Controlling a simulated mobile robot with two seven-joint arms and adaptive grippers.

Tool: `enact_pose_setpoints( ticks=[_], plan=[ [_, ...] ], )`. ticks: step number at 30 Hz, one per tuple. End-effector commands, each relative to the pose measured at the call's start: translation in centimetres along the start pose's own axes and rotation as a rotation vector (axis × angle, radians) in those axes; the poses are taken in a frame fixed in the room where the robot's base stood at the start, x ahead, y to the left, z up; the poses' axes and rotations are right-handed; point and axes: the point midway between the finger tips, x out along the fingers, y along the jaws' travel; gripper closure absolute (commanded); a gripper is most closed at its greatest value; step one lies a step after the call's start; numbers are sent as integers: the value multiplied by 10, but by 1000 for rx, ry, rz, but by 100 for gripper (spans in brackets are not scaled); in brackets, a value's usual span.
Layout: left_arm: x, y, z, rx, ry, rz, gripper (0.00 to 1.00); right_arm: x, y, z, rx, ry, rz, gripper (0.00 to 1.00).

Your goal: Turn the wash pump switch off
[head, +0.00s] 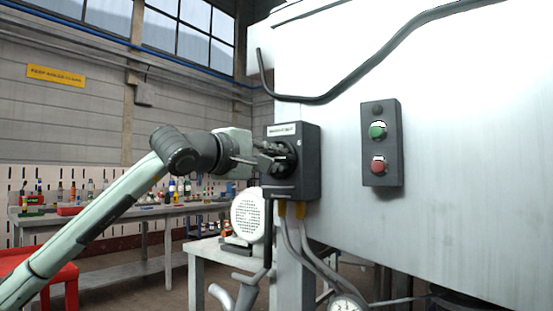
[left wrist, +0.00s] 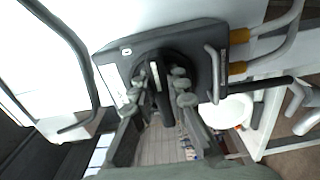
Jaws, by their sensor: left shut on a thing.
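The wash pump switch is a dark grey box (head: 308,165) on the side of the large white machine, with a small white label (head: 282,130) on its face. In the left wrist view its black rotary handle (left wrist: 161,95), marked with a white line, stands out from the box face (left wrist: 120,68). My left gripper (head: 273,156) is at the front of the box. In the left wrist view its two fingers (left wrist: 162,88) lie on either side of the handle, shut on it. The fingers hide part of the handle in the head view. My right gripper is not in view.
A control box with green and red buttons (head: 380,145) is on the white machine wall (head: 460,150) to the right. Cables with orange glands (head: 300,210) leave the switch box below. A round white motor cover (head: 248,215) is below left. A workbench (head: 110,217) with bottles stands behind.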

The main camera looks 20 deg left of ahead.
Motion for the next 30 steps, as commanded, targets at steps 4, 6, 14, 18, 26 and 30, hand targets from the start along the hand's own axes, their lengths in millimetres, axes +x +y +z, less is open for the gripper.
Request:
enact_pose_setpoints(
  ticks=[4,6,14,18,26,30],
  plan=[
    [0,-1,1,7,-1,-1,100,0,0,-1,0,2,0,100],
    [0,-1,1,7,-1,-1,100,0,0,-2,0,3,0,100],
    [0,-1,1,6,-1,-1,72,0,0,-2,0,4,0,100],
    [0,-1,0,4,-1,-1,65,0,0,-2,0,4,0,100],
    [-3,0,0,4,0,0,65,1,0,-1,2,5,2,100],
    [-20,0,-1,5,2,1,65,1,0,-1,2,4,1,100]
  ],
)
